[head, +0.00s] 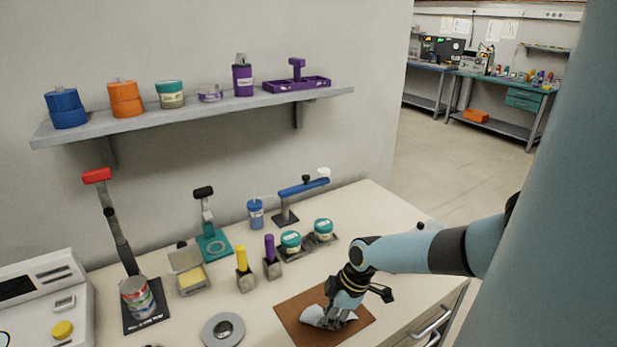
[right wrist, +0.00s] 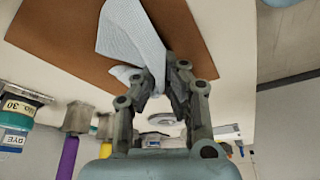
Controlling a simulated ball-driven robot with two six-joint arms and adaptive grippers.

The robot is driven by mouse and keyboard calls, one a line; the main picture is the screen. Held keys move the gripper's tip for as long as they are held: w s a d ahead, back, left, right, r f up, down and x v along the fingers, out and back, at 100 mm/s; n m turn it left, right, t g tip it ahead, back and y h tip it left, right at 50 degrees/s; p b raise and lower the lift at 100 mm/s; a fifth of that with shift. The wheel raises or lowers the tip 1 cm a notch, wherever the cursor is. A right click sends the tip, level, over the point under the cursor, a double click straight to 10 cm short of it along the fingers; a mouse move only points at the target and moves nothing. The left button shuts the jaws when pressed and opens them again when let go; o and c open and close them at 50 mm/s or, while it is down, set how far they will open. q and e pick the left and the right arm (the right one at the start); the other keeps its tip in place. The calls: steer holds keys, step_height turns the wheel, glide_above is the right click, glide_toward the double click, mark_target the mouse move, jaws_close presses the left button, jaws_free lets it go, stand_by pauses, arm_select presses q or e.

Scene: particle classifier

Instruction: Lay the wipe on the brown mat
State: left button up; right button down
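The brown mat (head: 291,312) lies flat on the counter near its front edge. The pale blue-white wipe (head: 314,318) is over the mat, and part of it is hidden by my right gripper (head: 340,313). In the right wrist view the wipe (right wrist: 132,35) spreads out over the brown mat (right wrist: 62,35) and narrows to a bunched end. That end is between the fingertips of my right gripper (right wrist: 160,80), which appear closed on it. The gripper points down, low over the mat. My left gripper is not in view.
Behind the mat stand teal-lidded jars (head: 291,241) in a grey holder, and purple (head: 269,250) and yellow (head: 242,258) handled tools. A round grey dish (head: 223,330) is left of the mat. A shelf (head: 200,108) with containers hangs above. Drawers are below the counter's right edge.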

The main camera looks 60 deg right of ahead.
steer(key=c, duration=2)
jaws_free()
steer(key=o, duration=0.9)
